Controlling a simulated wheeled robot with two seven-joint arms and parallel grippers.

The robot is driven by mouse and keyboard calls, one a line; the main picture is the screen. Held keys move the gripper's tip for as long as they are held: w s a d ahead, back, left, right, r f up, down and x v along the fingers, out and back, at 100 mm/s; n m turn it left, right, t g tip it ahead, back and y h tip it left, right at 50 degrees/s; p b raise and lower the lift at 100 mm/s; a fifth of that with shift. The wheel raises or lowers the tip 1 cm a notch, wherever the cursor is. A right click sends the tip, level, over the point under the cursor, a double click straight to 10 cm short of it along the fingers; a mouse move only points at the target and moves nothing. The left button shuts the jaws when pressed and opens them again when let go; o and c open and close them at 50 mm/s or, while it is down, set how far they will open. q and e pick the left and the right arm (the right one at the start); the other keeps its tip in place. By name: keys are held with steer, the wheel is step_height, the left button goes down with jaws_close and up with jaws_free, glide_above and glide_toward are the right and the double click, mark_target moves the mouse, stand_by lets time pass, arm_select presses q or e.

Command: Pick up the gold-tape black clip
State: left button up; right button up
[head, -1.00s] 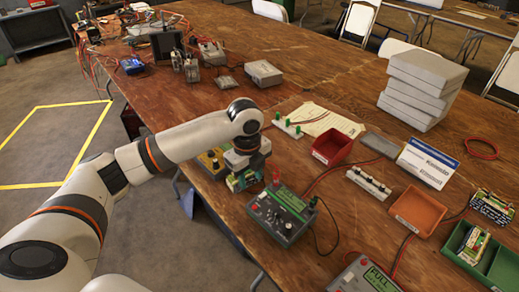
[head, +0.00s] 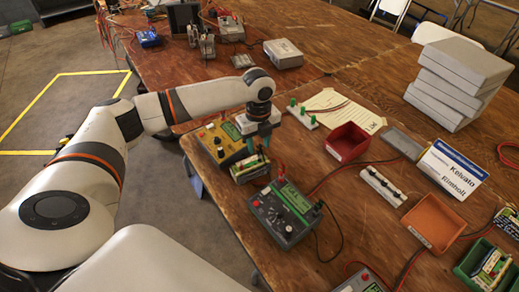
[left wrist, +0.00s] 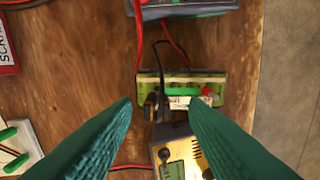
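A black clip (left wrist: 152,103) stands at the left end of a green battery holder (left wrist: 190,78) in the left wrist view, with a black lead running from it. A red clip (left wrist: 208,92) is at the holder's right side. The holder (head: 250,170) also shows in the head view, where the clips are too small to tell apart. My left gripper (head: 262,147) is above the holder. In the left wrist view its green fingers (left wrist: 160,104) are apart, with nothing held between them. My right gripper is not in view.
A yellow meter (head: 221,142) and a grey tester (head: 285,212) stand close to the holder on either side. A red tray (head: 347,142) and an orange tray (head: 433,222) lie to the right. The table's edge is near on the left. Red and black leads cross the wood.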

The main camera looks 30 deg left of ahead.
mark_target(259, 146)
arm_select(q)
step_height(259, 146, down, 3)
steer(key=shift+d+r, duration=0.1)
steer(key=shift+r, duration=0.05)
steer(key=shift+w+f, duration=0.1)
steer(key=shift+f, duration=0.4)
steer(key=c, duration=0.9)
steer(key=shift+o, duration=0.2)
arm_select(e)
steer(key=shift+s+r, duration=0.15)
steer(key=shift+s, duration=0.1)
arm_select(q)
steer(key=shift+r, duration=0.6)
step_height(259, 146, up, 9)
steer(key=shift+f, duration=0.1)
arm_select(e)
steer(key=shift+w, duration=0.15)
